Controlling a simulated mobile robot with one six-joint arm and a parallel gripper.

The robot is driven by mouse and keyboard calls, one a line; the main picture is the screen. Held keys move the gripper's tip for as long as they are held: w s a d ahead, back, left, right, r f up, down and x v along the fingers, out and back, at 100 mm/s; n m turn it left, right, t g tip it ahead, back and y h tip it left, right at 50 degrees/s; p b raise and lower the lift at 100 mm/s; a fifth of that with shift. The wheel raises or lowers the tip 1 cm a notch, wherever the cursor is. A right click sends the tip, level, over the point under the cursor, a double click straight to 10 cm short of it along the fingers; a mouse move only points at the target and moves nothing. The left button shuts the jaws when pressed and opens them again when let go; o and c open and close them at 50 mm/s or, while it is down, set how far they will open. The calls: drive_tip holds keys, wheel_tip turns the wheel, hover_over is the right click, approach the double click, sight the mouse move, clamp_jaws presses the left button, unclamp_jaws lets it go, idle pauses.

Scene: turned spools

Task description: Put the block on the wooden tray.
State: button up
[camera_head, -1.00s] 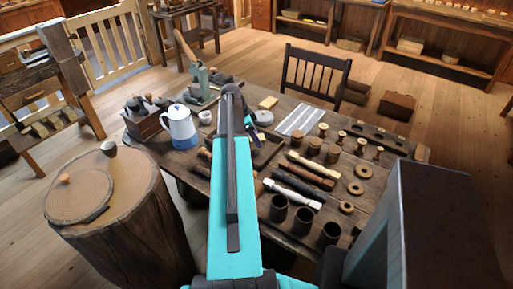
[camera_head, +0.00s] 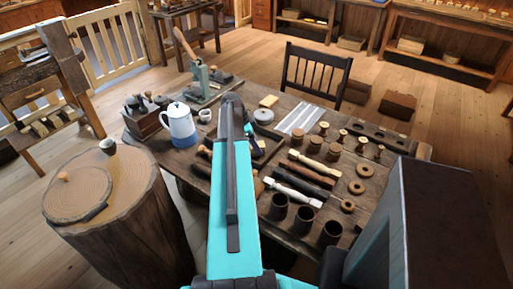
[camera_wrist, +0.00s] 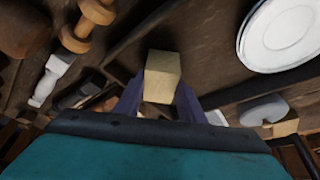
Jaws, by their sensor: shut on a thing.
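The block (camera_wrist: 162,75) is a small pale yellow-tan piece held between my gripper's two purple-blue fingers (camera_wrist: 160,98) in the wrist view. My gripper is shut on it. In the head view my own arm hides the block and most of the gripper. The wooden tray (camera_head: 274,149) is a dark, low-rimmed tray on the workbench, partly hidden behind my arm. In the wrist view dark wood lies beneath the block, with raised edges on either side. I cannot tell how high the block is above it.
A blue-and-white jug (camera_head: 181,127) stands left of my arm. Several spools, turned rods and dark cups (camera_head: 303,219) crowd the bench's right side. Another yellowish piece (camera_head: 268,101) lies at the back by a grey round thing (camera_head: 263,116). A log stump (camera_head: 125,225) stands left.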

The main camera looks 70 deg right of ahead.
drive_tip(key=shift+f, duration=0.25)
drive_tip(key=o, duration=1.2)
drive_tip(key=shift+r, duration=0.2)
drive_tip(key=b+v, duration=0.2)
drive_tip(key=v, duration=1)
drive_tip(key=shift+b, duration=0.3)
